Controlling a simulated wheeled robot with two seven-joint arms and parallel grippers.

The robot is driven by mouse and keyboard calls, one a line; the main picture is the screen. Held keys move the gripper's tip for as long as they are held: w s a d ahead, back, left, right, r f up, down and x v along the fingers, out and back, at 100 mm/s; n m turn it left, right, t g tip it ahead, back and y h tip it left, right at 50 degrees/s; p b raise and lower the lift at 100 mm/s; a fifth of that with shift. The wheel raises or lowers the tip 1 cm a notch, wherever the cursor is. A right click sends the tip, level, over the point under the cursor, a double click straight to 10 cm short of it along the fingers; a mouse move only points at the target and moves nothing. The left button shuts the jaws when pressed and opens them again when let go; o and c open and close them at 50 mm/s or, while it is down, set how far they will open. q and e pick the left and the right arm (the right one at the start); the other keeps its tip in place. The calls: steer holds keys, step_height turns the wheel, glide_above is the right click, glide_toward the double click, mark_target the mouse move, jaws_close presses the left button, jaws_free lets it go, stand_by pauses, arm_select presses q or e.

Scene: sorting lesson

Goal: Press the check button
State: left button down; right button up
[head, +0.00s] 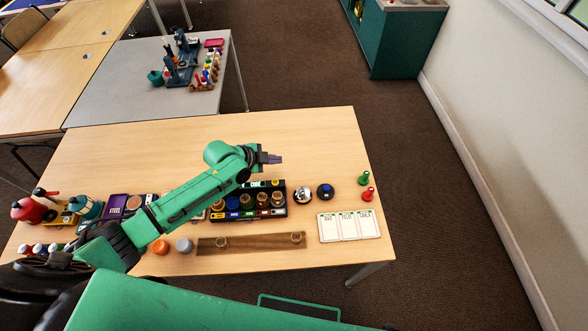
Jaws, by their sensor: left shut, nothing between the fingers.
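A round dark button (325,191) with a blue top sits on the right part of the wooden table; it looks like the check button. A silver domed thing, like a desk bell (303,194), stands just left of it. My left gripper (274,159) is shut and empty. It appears raised over the table, behind and left of the button in the picture, and apart from it. My left arm reaches across the table from the lower left and hides part of what stands there. My right gripper is not in view.
A black rack (275,212) of several jars stands under and right of my forearm. A wooden strip (252,244) lies in front. White cards (349,226) and red and green pegs (367,193) are at the right. The table's back right is clear.

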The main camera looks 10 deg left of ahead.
mark_target(272, 183)
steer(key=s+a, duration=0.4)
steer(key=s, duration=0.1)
arm_select(q)
steer(key=f+b, duration=0.1)
steer(key=s+a+f+b, duration=0.1)
steer(key=f+b, duration=0.1)
steer(key=shift+s+a+f+b, duration=0.2)
steer(key=shift+s+f+b, duration=0.1)
steer(key=shift+f+b, duration=0.1)
steer(key=f+b, duration=0.3)
steer(key=f, duration=0.1)
steer(key=shift+s+a+f+b, duration=0.1)
steer(key=shift+s+a+b, duration=0.1)
steer(key=shift+a+b, duration=0.15)
steer(key=shift+d+f, duration=0.1)
steer(key=shift+d, duration=0.05)
steer(key=shift+w, duration=0.1)
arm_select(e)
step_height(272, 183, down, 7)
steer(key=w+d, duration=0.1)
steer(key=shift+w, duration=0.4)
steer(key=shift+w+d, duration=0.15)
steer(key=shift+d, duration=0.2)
